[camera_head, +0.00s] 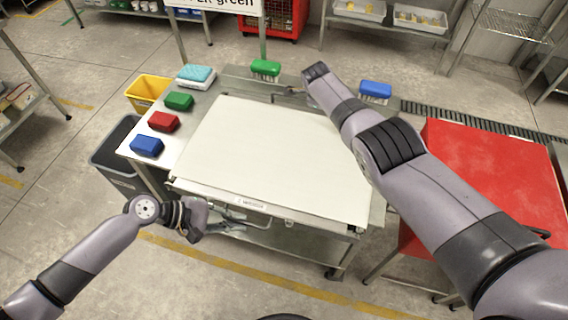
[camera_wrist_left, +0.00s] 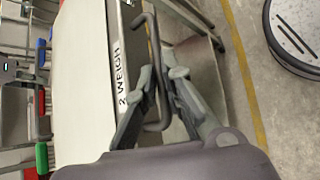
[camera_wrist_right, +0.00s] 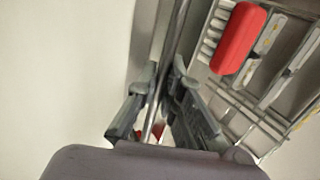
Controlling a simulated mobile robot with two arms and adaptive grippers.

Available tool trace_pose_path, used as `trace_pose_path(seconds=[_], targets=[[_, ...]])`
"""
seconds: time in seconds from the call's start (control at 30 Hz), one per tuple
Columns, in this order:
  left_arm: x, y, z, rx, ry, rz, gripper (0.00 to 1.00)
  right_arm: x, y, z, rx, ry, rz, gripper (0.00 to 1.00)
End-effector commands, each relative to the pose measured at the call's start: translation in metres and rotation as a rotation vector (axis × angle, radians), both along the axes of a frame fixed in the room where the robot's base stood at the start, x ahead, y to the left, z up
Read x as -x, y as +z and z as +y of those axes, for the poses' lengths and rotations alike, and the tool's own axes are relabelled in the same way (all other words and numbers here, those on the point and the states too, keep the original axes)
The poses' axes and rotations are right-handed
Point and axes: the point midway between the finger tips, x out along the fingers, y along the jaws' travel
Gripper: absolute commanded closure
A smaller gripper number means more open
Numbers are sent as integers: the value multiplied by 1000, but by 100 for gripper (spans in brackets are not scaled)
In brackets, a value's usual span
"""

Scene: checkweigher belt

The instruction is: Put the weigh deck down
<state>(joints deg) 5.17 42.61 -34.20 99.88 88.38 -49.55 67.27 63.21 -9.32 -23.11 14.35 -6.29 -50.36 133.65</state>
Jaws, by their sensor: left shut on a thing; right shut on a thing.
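The weigh deck (camera_head: 270,150) is a wide pale plate lying roughly level over a steel frame, with a "2 WEIGH" label on its front edge. My left gripper (camera_head: 228,215) is at the front edge, shut on the deck's dark bar handle (camera_wrist_left: 153,45); the deck (camera_wrist_left: 82,75) lies beside it in the left wrist view. My right arm reaches over the deck to its far edge. There my right gripper (camera_wrist_right: 163,78) is shut on a thin grey bar (camera_wrist_right: 174,45) beside the deck (camera_wrist_right: 60,75). I cannot tell whether the deck touches the frame.
Green (camera_head: 265,68) and blue (camera_head: 375,90) brushes sit at the back. A red table (camera_head: 490,170) stands right; yellow (camera_head: 148,90) and grey (camera_head: 115,150) bins stand left.

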Motion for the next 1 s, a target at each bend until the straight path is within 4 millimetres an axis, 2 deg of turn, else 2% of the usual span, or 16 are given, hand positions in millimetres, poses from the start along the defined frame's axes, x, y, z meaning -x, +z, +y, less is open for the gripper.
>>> trace_pose_path(seconds=[0.03, 0.47, 1.0], targets=[[0, 5, 0, 2, 0, -2, 100, -3, 8, 1, -1, 1, -9, 100], [0, 4, -1, 3, 0, -1, 100, -2, 6, 0, -1, 1, -8, 100], [0, -16, -1, 3, 0, -1, 100, -2, -13, 0, -1, 1, -8, 100]])
